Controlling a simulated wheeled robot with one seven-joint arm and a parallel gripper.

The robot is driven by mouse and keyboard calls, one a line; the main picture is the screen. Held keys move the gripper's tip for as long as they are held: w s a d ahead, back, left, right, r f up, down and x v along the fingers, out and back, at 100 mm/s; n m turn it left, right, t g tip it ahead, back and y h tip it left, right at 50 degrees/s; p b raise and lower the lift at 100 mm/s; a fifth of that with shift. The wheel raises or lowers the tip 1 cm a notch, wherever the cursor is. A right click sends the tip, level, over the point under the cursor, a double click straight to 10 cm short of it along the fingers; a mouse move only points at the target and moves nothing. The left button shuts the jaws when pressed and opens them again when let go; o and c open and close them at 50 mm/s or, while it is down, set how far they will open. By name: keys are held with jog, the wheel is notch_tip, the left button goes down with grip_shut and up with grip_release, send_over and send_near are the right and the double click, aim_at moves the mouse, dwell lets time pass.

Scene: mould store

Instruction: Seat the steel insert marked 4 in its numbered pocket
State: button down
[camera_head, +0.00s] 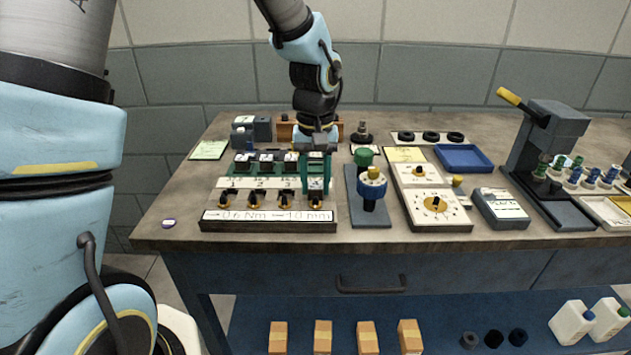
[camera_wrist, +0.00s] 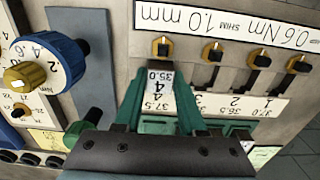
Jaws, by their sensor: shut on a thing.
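My gripper (camera_head: 316,188) has green fingers and is shut on a small steel insert (camera_head: 316,184) with a white top label. In the wrist view the insert (camera_wrist: 160,82) sits between the fingertips (camera_wrist: 160,100), and its label shows a 4 and figures. The insert is at the right end of the fixture (camera_head: 213,225) in the head view, in line with the rightmost black-and-orange clamp (camera_head: 315,198). In the wrist view that clamp (camera_wrist: 162,47) lies just beyond it. The pocket under the insert is hidden; I cannot tell whether the insert touches its floor.
Several other inserts (camera_head: 267,158) stand in a green rack behind the fixture. A blue-topped knob stand (camera_head: 371,186) is close on the right, with a dial box (camera_head: 437,205) beyond it. A lever press (camera_head: 550,140) stands far right. Bench in front of the press is partly clear.

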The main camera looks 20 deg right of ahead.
jog(key=shift+f, duration=0.2)
grip_release()
dwell(0.7)
jog(key=shift+r, duration=0.15)
jog(key=shift+r+p, duration=2.95)
jog(key=shift+r, duration=0.7)
